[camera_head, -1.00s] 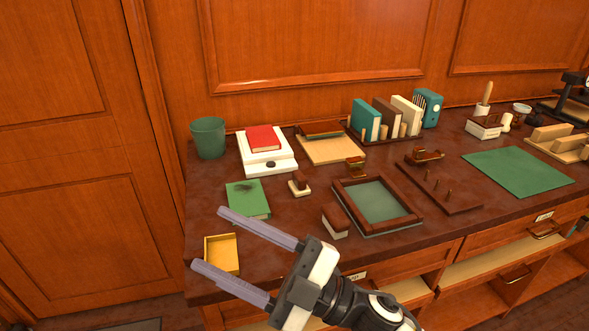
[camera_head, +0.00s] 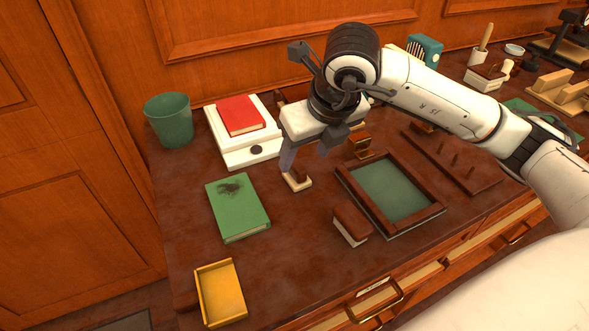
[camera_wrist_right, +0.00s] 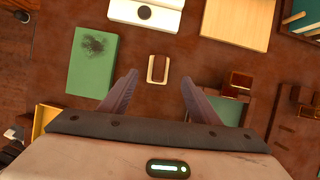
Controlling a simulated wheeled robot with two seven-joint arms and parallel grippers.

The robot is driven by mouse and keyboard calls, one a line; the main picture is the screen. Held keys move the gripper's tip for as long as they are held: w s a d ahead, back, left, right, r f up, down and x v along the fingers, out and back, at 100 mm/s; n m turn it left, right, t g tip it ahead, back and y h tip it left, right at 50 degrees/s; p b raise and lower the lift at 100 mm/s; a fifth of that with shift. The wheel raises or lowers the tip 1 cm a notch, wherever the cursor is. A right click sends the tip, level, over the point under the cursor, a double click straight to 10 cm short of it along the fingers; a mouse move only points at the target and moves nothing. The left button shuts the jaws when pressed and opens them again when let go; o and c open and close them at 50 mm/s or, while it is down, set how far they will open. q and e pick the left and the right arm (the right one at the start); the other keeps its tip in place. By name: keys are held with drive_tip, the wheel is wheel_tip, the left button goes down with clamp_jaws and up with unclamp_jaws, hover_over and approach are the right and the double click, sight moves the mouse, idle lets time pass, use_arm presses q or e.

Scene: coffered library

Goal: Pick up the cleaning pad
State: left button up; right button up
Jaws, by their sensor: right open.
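A small cream pad with a brown grip on top, which looks like the cleaning pad (camera_head: 297,181), lies flat on the dark desk, right of the stained green book (camera_head: 238,206). My right gripper (camera_head: 304,156) points down above it, open and empty. In the right wrist view the pad (camera_wrist_right: 158,69) shows between and just ahead of the two spread fingertips (camera_wrist_right: 158,80), with clear gaps on both sides. In the head view a finger partly overlaps the pad's surroundings. My left gripper is not in view.
A white scale-like box (camera_head: 240,151) with a red book (camera_head: 240,115) stands behind. A framed green tray (camera_head: 390,190) and a brown-and-white block (camera_head: 350,225) lie to the right. A yellow tray (camera_head: 220,292) sits at the front left, a green bin (camera_head: 170,120) at the back left.

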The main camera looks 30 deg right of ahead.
sight(300, 168)
drive_tip(key=x, duration=0.6)
drive_tip(key=shift+a+f+p, duration=0.15)
drive_tip(key=shift+f+p, duration=0.25)
drive_tip(key=shift+f, duration=0.05)
drive_tip(key=c, duration=1.1)
drive_tip(key=shift+c, duration=0.3)
drive_tip(key=shift+r, duration=0.1)
wheel_tip(300, 168, up, 10)
